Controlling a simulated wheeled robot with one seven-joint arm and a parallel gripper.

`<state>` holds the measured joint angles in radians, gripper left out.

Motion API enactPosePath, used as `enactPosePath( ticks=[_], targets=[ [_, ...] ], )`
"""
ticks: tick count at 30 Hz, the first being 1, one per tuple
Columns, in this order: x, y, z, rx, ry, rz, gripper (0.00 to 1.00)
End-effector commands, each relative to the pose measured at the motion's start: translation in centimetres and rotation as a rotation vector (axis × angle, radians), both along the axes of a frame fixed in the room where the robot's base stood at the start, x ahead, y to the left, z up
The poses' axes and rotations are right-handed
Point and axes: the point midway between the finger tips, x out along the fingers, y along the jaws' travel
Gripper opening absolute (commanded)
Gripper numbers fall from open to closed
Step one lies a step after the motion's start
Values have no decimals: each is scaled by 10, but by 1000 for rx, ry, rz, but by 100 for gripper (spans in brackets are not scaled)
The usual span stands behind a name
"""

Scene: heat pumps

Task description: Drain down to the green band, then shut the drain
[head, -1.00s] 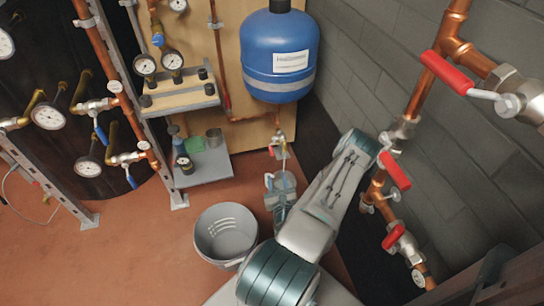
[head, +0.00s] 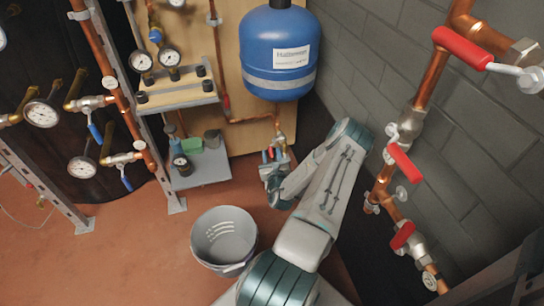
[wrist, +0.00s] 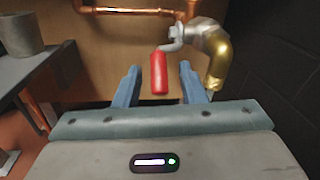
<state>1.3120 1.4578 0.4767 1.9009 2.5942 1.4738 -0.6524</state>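The red drain lever (wrist: 160,72) hangs down from a metal valve with a brass outlet (wrist: 217,72) in the wrist view. My gripper (wrist: 159,85) is open, with its two blue fingers on either side of the lever and a visible gap on each side. In the head view my gripper (head: 274,156) is at the valve below the blue vessel (head: 280,55), and it partly hides the lever. Several round gauges, such as one at the upper left (head: 141,60), are in view. Their needles and any green band are too small to read.
A grey bucket (head: 224,238) stands on the red floor, left of my arm. A small grey shelf (head: 205,172) holding a gauge and cups is left of the valve. Copper pipes with red levers (head: 404,162) run along the right wall.

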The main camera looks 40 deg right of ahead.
Motion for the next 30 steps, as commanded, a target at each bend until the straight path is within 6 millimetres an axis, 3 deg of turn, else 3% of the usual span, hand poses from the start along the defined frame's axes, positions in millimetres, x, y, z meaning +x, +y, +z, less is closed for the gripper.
enactPosePath(
  ticks=[6,10,22,30],
  targets=[
    [0,0,0,0,0,0,34],
    [0,0,0,0,0,0,0],
    [1,-1,-4,-22,-38,-1,0],
    [7,-4,-14,-104,-188,-3,0]
  ],
)
